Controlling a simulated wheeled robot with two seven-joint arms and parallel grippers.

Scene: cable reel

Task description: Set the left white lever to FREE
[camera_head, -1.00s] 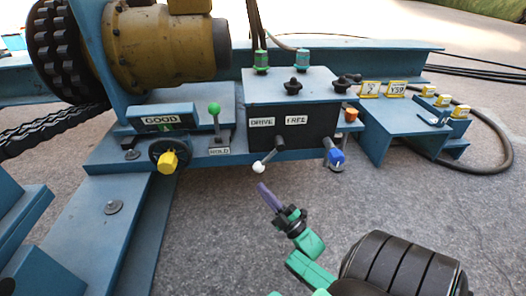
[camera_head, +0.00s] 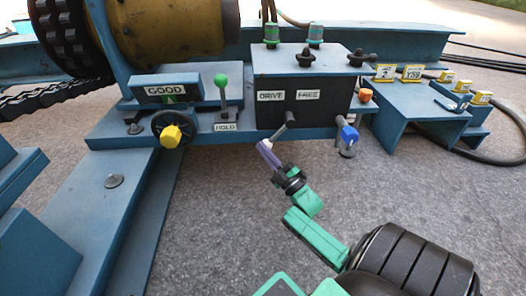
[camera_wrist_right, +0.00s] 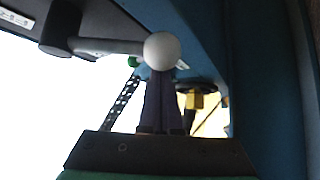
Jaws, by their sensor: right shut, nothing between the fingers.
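The left white lever (camera_head: 281,131) comes out of the front of the black control box (camera_head: 293,110), under the labels DRIVE (camera_head: 271,96) and FREE (camera_head: 308,95). It slants down and left, on the DRIVE side. Its white ball knob (camera_wrist_right: 162,50) shows large in the right wrist view, with the shaft (camera_wrist_right: 105,46) running left. My right gripper (camera_head: 264,150) is shut and empty, its purple fingers (camera_wrist_right: 160,105) right at the knob. The fingertips are partly hidden by the knob, and I cannot tell whether they touch it. My left gripper is not in view.
A blue-knobbed lever (camera_head: 349,134) stands right of the white one. A green-knobbed lever (camera_head: 221,82) over the HOLD label and a yellow-hubbed handwheel (camera_head: 171,136) are to the left. Bare grey floor (camera_head: 225,220) lies below.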

